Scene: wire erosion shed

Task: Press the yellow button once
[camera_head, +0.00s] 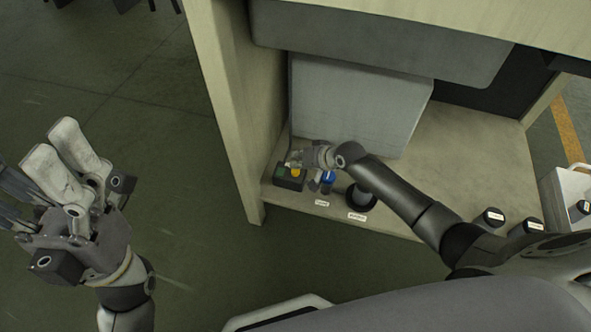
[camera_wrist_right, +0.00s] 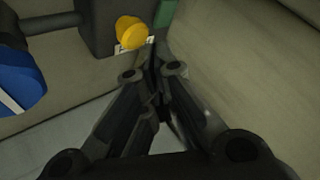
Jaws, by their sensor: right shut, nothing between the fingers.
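The yellow button (camera_head: 296,172) sits on a small dark box (camera_head: 288,183) at the left end of the bench surface. In the right wrist view the round yellow button (camera_wrist_right: 131,32) stands out from the dark box (camera_wrist_right: 97,28). My right gripper (camera_head: 294,161) is shut and empty, close to the button in the head view. In the wrist view its fingertips (camera_wrist_right: 153,58) lie just below and right of the button; I cannot tell whether they touch it. My left gripper (camera_head: 54,142) is held over the floor at the left, empty, its fingers apart.
A green part (camera_head: 281,171) is on the box beside the button. A blue-topped item (camera_head: 328,177) and a black round item (camera_head: 361,197) stand to its right, with labels in front. A wooden side panel (camera_head: 228,100) and a large grey block (camera_head: 350,105) bound this corner.

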